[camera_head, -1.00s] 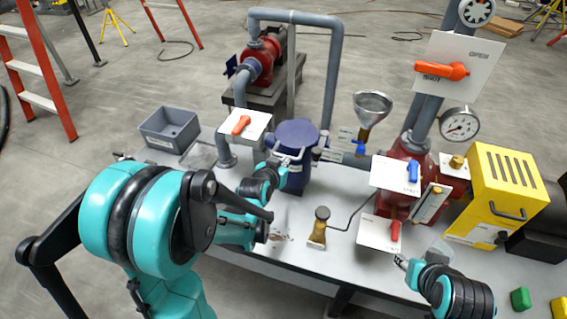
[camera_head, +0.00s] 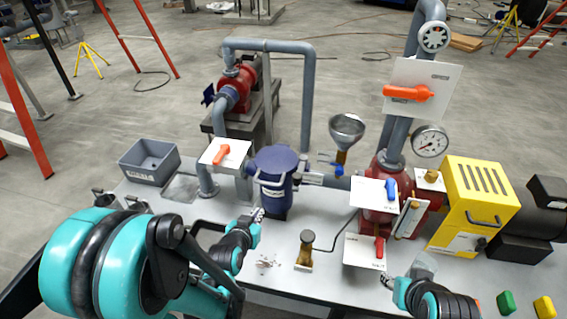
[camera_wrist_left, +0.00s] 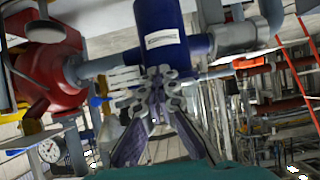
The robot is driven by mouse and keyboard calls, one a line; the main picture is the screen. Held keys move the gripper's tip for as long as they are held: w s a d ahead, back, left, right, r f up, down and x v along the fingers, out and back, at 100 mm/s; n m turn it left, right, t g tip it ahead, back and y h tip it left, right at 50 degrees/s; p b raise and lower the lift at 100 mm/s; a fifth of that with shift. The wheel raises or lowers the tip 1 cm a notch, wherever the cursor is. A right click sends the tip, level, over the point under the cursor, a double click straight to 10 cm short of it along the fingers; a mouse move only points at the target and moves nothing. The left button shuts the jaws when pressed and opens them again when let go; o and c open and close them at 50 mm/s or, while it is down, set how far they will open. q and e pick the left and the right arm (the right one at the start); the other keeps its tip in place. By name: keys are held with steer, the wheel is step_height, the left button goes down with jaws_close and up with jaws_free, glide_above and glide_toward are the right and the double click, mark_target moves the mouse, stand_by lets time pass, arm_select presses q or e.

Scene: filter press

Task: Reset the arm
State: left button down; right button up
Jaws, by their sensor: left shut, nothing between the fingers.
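My left gripper (camera_head: 258,214) is shut and empty, just in front of and to the lower left of the blue filter housing (camera_head: 275,180). In the left wrist view the closed fingers (camera_wrist_left: 157,92) show in front of that blue housing (camera_wrist_left: 163,35) with its white label. I cannot tell from these views how wide the gap to the housing is. My right gripper (camera_head: 388,281) is low at the right, near the table's front edge and below the red-handled valve plate. It is small and partly hidden by its own wrist, so its jaws are unclear.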

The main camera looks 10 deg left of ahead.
arm_select(q)
steer(key=shift+r, duration=0.1)
steer(key=s+d+r+g, duration=0.1)
steer(key=s+r+g, duration=0.1)
steer(key=s, duration=0.6)
steer(key=s+d+r+g, duration=0.2)
steer(key=s+r+g, duration=0.1)
steer(key=s+r, duration=0.2)
steer(key=s, duration=0.2)
steer(key=shift+s, duration=0.4)
